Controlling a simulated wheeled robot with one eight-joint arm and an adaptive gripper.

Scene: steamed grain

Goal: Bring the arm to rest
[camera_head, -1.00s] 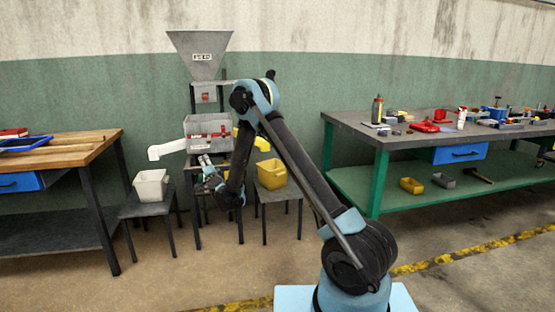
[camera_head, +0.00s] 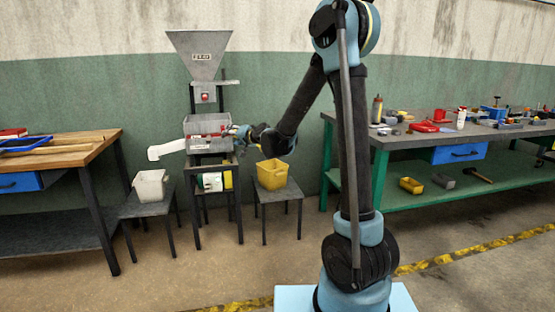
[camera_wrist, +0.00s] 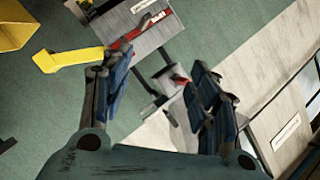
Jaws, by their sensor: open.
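My arm (camera_head: 355,150) stands bent in the head view, its forearm reaching down and left toward the grain machine. My gripper (camera_head: 238,132) is at the right side of the machine's grey box, small and partly merged with it in that view. In the wrist view my gripper (camera_wrist: 160,100) shows two blue-padded fingers spread apart with nothing between them. Beyond the fingers are the machine's grey box (camera_wrist: 130,25) with a red strip and a yellow chute (camera_wrist: 70,58). I cannot tell whether the gripper touches the machine.
The machine's hopper (camera_head: 200,55) stands above the box. A white bin (camera_head: 151,186) and a yellow bin (camera_head: 272,174) sit on low stools either side. A wooden bench (camera_head: 75,150) is at left; a cluttered workbench (camera_head: 430,140) is at right. The floor in front is free.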

